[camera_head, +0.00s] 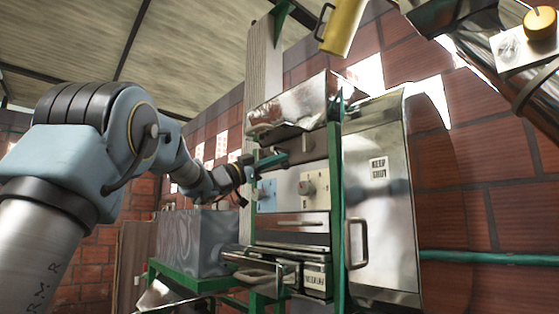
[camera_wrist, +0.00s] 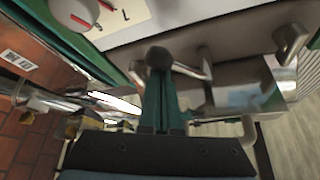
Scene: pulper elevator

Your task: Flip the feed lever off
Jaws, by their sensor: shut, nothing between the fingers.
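In the wrist view a lever with a dark round knob (camera_wrist: 160,57) and a short metal rod (camera_wrist: 190,70) sticks out from the machine's pale front. It looks like the feed lever, but I read no label on it. My gripper (camera_wrist: 163,85) is shut, its green fingers together and empty. The fingertips are right at the knob; I cannot tell whether they touch it. In the head view my gripper (camera_head: 272,161) is at the upper front of the machine (camera_head: 320,205), under its metal hopper (camera_head: 290,108). The lever is hard to make out there.
A pale plate with a knob (camera_head: 308,187) and a light blue plate (camera_head: 266,194) sit just below my gripper. A metal door with a handle (camera_head: 357,243) is to the right, framed by a green post (camera_head: 335,200). A grey metal box (camera_head: 190,240) stands lower left.

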